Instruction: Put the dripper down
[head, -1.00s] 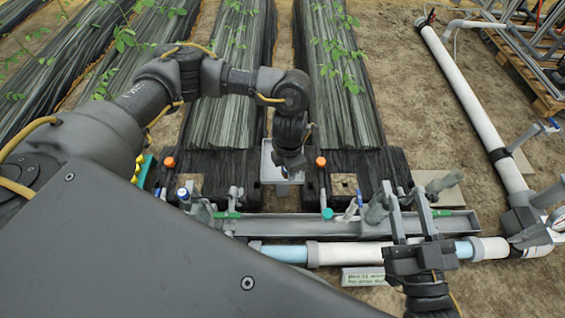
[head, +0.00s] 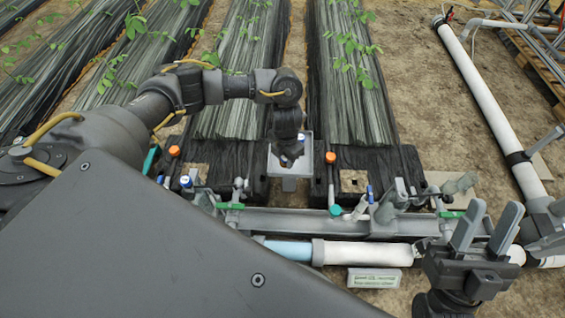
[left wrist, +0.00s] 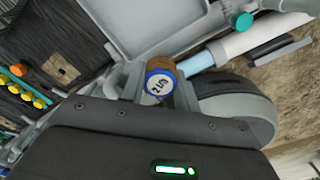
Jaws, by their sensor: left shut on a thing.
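My left gripper (head: 289,158) points down over a small grey tray (head: 308,150) between the two dark beds. In the left wrist view it is shut on the dripper (left wrist: 160,82), a small brown cylinder with a blue rim and a white face marked "2 L/h". The light grey tray wall (left wrist: 135,20) shows beyond it. In the head view the gripper hides the dripper, and I cannot tell whether the dripper touches the tray. My right gripper (head: 487,229) is open and empty, fingers up, at the lower right.
A long grey trough (head: 300,222) with valves and fittings runs across in front of the tray. A white pipe (head: 370,253) and a label plate (head: 374,278) lie nearer. Orange-capped posts (head: 330,158) stand beside the tray. Yellow and green parts (left wrist: 25,92) show in the wrist view.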

